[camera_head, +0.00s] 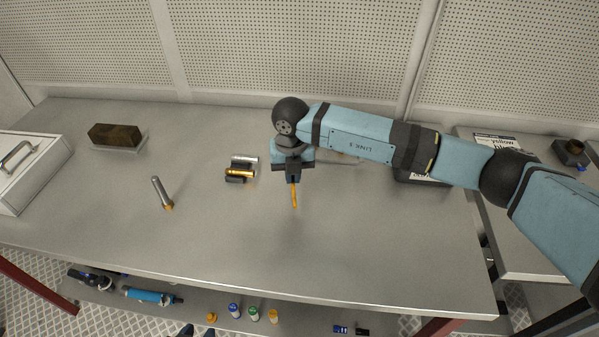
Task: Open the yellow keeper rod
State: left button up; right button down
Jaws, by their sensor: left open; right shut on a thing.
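My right gripper (293,180) points down above the middle of the grey table. It is shut on a thin yellow-orange rod (295,197), which hangs nearly upright below the fingers. I cannot tell whether the rod's lower end touches the table. A silver cylinder (246,160) and a yellow cylinder (240,173) lie on small dark holders just left of the gripper. I cannot tell from this view which yellow piece is the keeper rod. My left gripper is not in view.
A silver rod with a brass end (162,193) is on the left of the table (235,235). Behind it lies a brown block (115,134); a white box (32,165) with a handle stands far left. My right arm covers part of the back right. The front middle is clear.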

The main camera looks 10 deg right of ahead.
jog(key=shift+a+r, duration=0.1)
dwell(0.3)
jog(key=c, duration=1.5)
grip_release()
notch_tip(320, 180, up, 14)
jog(key=shift+f+b, duration=0.15)
jog(key=shift+b, duration=0.3)
